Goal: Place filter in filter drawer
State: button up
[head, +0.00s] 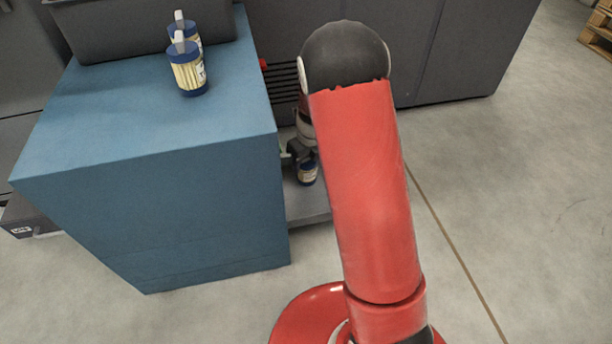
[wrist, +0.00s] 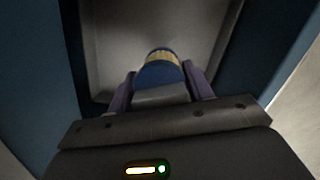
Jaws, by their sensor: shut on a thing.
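A filter with a blue end cap and a yellow pleated body (wrist: 162,58) is between the two purple fingers of my gripper (wrist: 160,86) in the wrist view. The gripper is shut on it. In the head view the held filter (head: 307,174) shows low beside the blue block, with my gripper (head: 298,153) mostly hidden behind my red arm. A grey drawer or tray (head: 303,208) lies under the filter. In the wrist view the grey drawer (wrist: 112,45) with raised edges is beyond the filter. I cannot tell whether the filter touches its floor.
A blue block (head: 150,130) stands left of my arm, close to the gripper. Two more filters (head: 188,70) stand on its top by a dark bin (head: 140,30). Dark grey cabinets (head: 440,50) are behind. The floor at right is clear, with a pallet (head: 600,30) far off.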

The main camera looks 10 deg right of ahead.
aim_at(306, 173)
jog(key=shift+f+b, duration=0.55)
jog(key=shift+f, duration=2.05)
jog(key=shift+f, duration=0.15)
jog(key=o, duration=1)
